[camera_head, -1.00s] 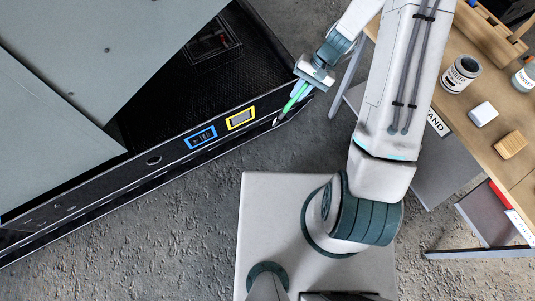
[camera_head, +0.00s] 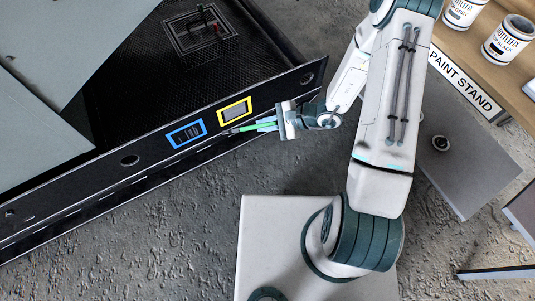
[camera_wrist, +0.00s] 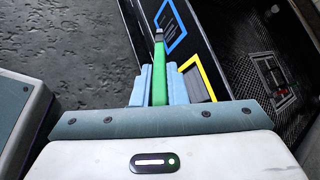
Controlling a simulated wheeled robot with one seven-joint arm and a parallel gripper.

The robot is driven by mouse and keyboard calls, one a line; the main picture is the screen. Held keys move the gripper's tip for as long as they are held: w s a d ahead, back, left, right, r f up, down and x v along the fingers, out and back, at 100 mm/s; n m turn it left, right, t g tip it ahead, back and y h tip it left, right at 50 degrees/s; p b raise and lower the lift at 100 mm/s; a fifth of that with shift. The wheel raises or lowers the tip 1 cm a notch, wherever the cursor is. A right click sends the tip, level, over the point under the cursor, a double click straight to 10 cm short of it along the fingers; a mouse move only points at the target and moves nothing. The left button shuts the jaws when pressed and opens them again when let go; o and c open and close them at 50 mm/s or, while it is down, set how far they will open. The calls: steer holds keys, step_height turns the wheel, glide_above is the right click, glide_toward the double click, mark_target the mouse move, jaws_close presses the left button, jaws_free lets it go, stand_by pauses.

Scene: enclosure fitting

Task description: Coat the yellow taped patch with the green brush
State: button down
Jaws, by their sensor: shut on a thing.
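The green brush (camera_head: 250,127) is held in my gripper (camera_head: 266,124), its handle between the pale blue fingers and its tip pointing left. The yellow taped patch (camera_head: 235,110) is a yellow frame around a grey panel on the black enclosure's side wall. The brush tip is close to the patch's lower left edge; I cannot tell whether it touches. In the wrist view the green brush (camera_wrist: 159,75) points away from my shut gripper (camera_wrist: 153,85), and the yellow patch (camera_wrist: 198,78) lies just right of the fingers, partly hidden by the gripper body.
A blue taped patch (camera_head: 187,133) sits left of the yellow one on the same wall. The black enclosure (camera_head: 130,160) has grey panels (camera_head: 40,135) on top. The paint stand (camera_head: 465,80) with paint cans (camera_head: 509,39) is at the upper right. Bare floor lies below the wall.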

step_height(320, 180, down, 16)
steer(key=m+t+b, duration=0.5)
steer(key=t+b, duration=0.1)
steer(key=b, duration=0.4)
steer(key=w+a, duration=0.2)
steer(key=w, duration=0.3)
steer(key=shift+w+a+y, duration=0.35)
steer(key=shift+y, duration=0.05)
steer(key=shift+w+a+b, duration=0.3)
steer(key=shift+w+a, duration=0.1)
steer(key=shift+w, duration=0.3)
steer(key=shift+d, duration=0.1)
